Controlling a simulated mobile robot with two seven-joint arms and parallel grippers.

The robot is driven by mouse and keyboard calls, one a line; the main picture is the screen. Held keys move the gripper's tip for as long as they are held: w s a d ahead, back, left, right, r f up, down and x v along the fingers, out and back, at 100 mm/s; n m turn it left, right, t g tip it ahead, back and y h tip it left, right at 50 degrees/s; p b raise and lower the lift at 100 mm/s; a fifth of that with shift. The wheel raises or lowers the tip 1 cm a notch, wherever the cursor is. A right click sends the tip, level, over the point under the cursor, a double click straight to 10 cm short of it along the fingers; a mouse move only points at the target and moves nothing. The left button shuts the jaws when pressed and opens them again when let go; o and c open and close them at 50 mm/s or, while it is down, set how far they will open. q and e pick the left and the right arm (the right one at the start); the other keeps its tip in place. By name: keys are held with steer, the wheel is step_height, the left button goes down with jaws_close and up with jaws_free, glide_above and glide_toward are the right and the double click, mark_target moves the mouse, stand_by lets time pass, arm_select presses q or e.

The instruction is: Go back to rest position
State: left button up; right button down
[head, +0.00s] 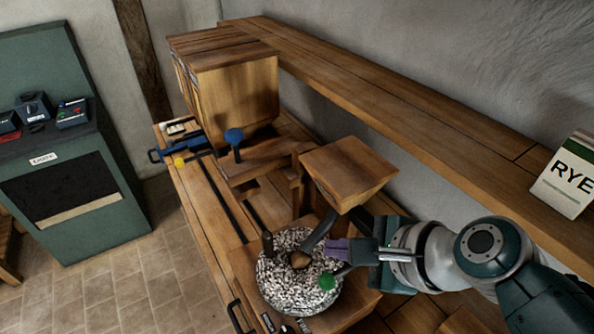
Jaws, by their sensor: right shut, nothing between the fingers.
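My right gripper (332,249) comes in from the lower right and points left. Its fingers are shut and empty, over the right part of the round speckled millstone (283,283). A green knob (327,281) at the stone's right edge shows just below the fingers in the picture. The wooden hopper (342,166) stands just above and behind the fingers, with a dark chute (318,231) leading down to the stone. Whether the fingers touch the chute or the knob, I cannot tell. My left gripper does not show.
A wooden beam shelf (400,100) runs along the wall, with a RYE packet (566,178) at its right end. A wooden box (235,85) and a blue knob (234,137) stand farther back on the bench. A green cabinet (70,130) stands left, with open tiled floor (140,285) between.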

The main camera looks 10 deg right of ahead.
steer(key=shift+f, duration=0.1)
stand_by(0.6)
steer(key=s+d+r+n+g+h+p, duration=0.1)
steer(key=s+d+r+n+g+h, duration=0.1)
steer(key=s+r+n, duration=0.4)
steer(key=s+d+r+n+g+h+p, duration=0.2)
steer(key=s+d+r+n, duration=0.2)
steer(key=s+n, duration=0.9)
step_height(320, 180, up, 3)
steer(key=n, duration=0.3)
steer(key=shift+s+r+n+h, duration=0.15)
steer(key=shift+s+n+h, duration=0.15)
